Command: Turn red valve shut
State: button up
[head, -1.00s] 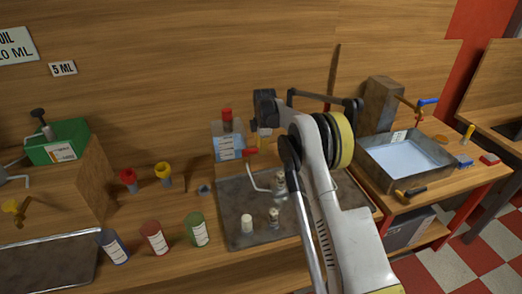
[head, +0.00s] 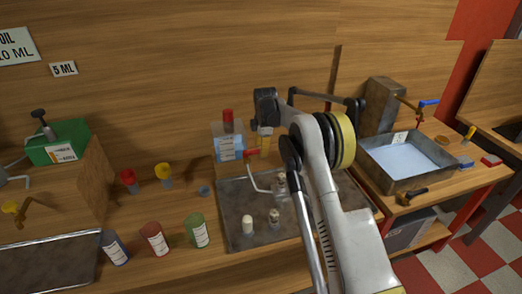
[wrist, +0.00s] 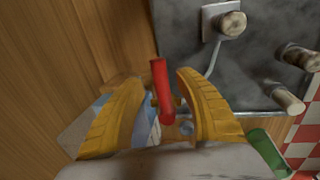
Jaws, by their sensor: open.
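The red valve handle (head: 251,152) sits on top of a thin pale bent pipe (head: 262,187) over the dark metal tray. In the wrist view the red handle (wrist: 161,92) lies between my two yellow fingers, with a gap on each side. My gripper (wrist: 160,76) is open around it and does not visibly grip it. In the head view only a little of the yellow gripper (head: 265,139) shows, just right of the handle; my arm hides the rest.
A dark metal tray (head: 235,205) holds small pale-topped fittings. A basin with a blue-handled tap (head: 428,103) is at right.

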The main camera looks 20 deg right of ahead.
notch_tip(320, 180, up, 11)
jog(key=s, duration=0.2)
jog(key=shift+s, duration=0.15)
jog(key=s+a+r+m+t+b, duration=0.15)
jog(key=s+r+m, duration=0.4)
jog(key=s, duration=0.65)
jog(key=s+a+r+m+t+b, duration=0.15)
jog(key=s+a+r+m, duration=0.35)
jog(key=s, duration=0.6)
jog(key=s+f+m+t+b, duration=0.1)
jog(key=s+f+m, duration=0.3)
jog(key=s, duration=0.7)
jog(key=s+f+m+t+b, duration=0.1)
jog(key=s+f, duration=0.4)
jog(key=s, duration=0.6)
jog(key=m+b, duration=0.1)
jog(key=m, duration=0.1)
jog(key=shift+s+d+f+m, duration=0.25)
jog(key=shift+d+m, duration=0.05)
jog(key=shift+m, duration=0.05)
